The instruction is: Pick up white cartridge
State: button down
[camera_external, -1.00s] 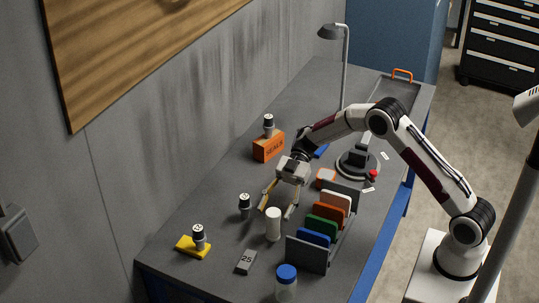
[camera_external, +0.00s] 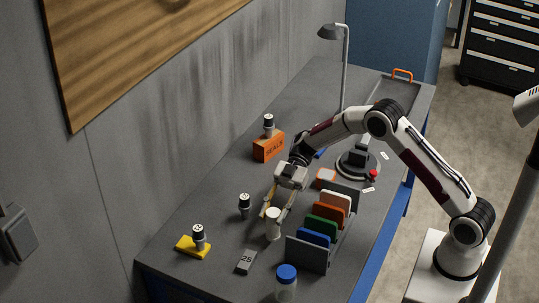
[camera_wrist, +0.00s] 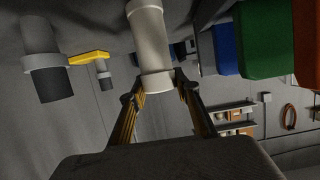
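The white cartridge (camera_external: 273,226) is a plain white cylinder standing upright on the grey bench. In the wrist view it appears as a pale cylinder (camera_wrist: 150,45) at the top centre. My gripper (camera_external: 273,213) is tilted down over its top end. In the wrist view the two fingertips (camera_wrist: 155,88) lie on either side of the cartridge's near end, spread wider than it. The gripper looks open; contact with the cartridge is not clear.
A rack (camera_external: 307,256) of coloured plates stands close on the right. A small dark-and-white vial (camera_external: 244,206) stands to the left. A grey block marked 25 (camera_external: 246,262), a yellow block (camera_external: 193,247) with a vial, and a blue-capped jar (camera_external: 286,285) are nearer. An orange SEALS box (camera_external: 268,146) stands behind.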

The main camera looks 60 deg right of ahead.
jog(key=shift+r, duration=0.1)
jog(key=shift+r, duration=4.9)
